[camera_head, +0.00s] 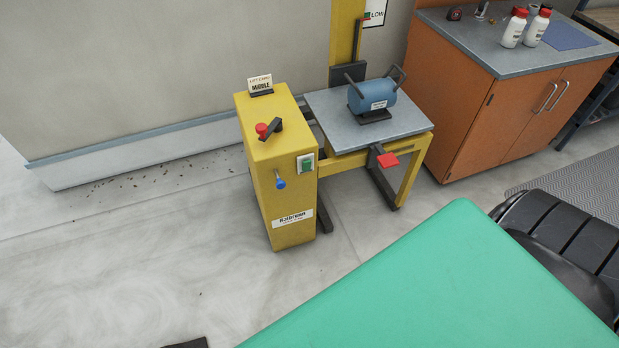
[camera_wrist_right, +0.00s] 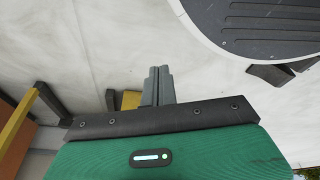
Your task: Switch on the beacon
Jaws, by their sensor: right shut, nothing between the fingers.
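I cannot make out a beacon lamp in either view. A yellow control box (camera_head: 281,175) stands on the floor in the head view. On its top are a red knob (camera_head: 262,129) beside a dark lever (camera_head: 272,129). Its front carries a green switch (camera_head: 306,162) on a pale plate and a blue-tipped handle (camera_head: 280,181). My right gripper (camera_wrist_right: 158,85) is in the wrist view, its grey fingers shut and empty, over bare floor. It is clear of the box controls. My left gripper does not show.
A yellow lift cart right of the box has a grey platform (camera_head: 347,138), a blue tank (camera_head: 372,97) and a red pedal (camera_head: 388,160). A sign (camera_head: 260,84) stands on the box. An orange cabinet (camera_head: 510,115) holds white bottles (camera_head: 512,30). Pale floor (camera_head: 130,260) is open at left.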

